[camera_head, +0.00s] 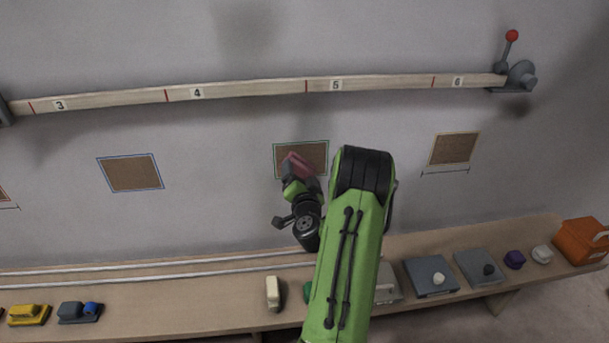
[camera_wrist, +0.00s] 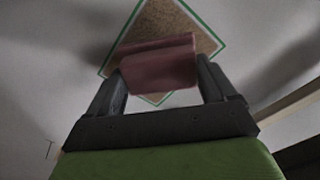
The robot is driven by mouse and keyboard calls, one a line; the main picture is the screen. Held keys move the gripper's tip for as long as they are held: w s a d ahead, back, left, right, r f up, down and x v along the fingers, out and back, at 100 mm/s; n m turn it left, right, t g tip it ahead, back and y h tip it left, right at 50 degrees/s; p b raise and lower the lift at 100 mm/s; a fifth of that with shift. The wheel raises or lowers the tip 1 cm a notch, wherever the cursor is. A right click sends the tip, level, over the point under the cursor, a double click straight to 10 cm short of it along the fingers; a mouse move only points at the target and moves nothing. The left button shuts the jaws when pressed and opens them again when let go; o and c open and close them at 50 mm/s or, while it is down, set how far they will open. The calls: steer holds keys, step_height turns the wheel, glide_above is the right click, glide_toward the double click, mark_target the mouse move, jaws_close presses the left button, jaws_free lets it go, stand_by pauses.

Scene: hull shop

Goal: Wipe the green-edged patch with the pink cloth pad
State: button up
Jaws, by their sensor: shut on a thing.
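The green-edged patch (camera_head: 315,152) is a brown, speckled square on the grey wall, below the batten between the marks 4 and 6. It also shows in the wrist view (camera_wrist: 165,20), turned as a diamond. The pink cloth pad (camera_wrist: 160,70) is held between the two fingers of my gripper (camera_wrist: 160,82). In the head view the pad (camera_head: 298,165) overlaps the lower left part of the patch. I cannot tell whether the pad touches the wall. My arm hides part of the wall to the right of the patch.
A blue-edged patch (camera_head: 131,173) is to the left and an orange-edged patch (camera_head: 453,149) to the right. A numbered batten (camera_head: 250,89) runs above, with a red-knobbed lever (camera_head: 512,36). The bench below holds several tools, blocks and an orange box (camera_head: 580,242).

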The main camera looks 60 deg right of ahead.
steer(key=w+a+f+p, duration=0.1)
steer(key=w+a, duration=0.3)
steer(key=shift+w+f, duration=0.2)
steer(key=shift+w, duration=0.05)
steer(key=shift+p+x, duration=0.95)
steer(key=shift+p, duration=0.65)
steer(key=shift+s, duration=0.1)
